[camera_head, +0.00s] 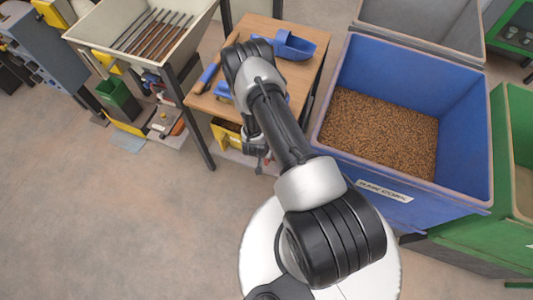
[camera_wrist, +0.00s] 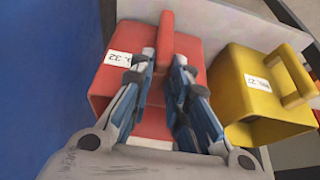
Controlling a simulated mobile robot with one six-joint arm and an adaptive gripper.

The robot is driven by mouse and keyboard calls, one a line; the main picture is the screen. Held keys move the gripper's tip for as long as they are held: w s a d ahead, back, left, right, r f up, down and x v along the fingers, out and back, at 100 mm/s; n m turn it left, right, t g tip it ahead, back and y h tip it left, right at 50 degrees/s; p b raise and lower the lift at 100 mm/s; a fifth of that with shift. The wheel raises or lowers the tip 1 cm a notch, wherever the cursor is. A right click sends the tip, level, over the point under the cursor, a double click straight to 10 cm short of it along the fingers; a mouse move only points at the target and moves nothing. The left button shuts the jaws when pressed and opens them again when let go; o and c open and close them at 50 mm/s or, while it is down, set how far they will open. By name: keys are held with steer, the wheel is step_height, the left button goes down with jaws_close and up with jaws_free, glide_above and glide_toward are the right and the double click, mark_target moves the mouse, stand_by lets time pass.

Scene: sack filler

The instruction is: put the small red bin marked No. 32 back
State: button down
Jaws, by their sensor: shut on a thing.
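The small red bin (camera_wrist: 106,82) shows in the wrist view, with a white label ending in 32 and a raised red handle. My gripper (camera_wrist: 165,60) has its two fingers on either side of that handle and is shut on it. In the head view my gripper (camera_head: 262,158) is beside the low shelf under the wooden table, and the arm hides the red bin. The red bin is right beside a yellow bin (camera_wrist: 240,85) over a pale shelf surface. I cannot tell whether it rests on it.
The yellow bin also shows on the low shelf in the head view (camera_head: 228,134). A blue crate of grain (camera_head: 400,196) stands to the right. The wooden table (camera_head: 205,103) holds a blue scoop (camera_head: 290,46). Open floor lies to the left.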

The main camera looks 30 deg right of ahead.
steer(key=shift+w+f, duration=0.15)
steer(key=shift+f, duration=0.25)
steer(key=shift+f, duration=0.2)
steer(key=c, duration=1.5)
jaws_free()
steer(key=shift+c, duration=0.2)
steer(key=shift+r, duration=0.15)
steer(key=shift+a+r, duration=0.1)
steer(key=shift+r, duration=0.2)
steer(key=p+v, duration=0.4)
steer(key=v, duration=0.7)
steer(key=shift+s+r, duration=0.2)
steer(key=shift+s, duration=0.05)
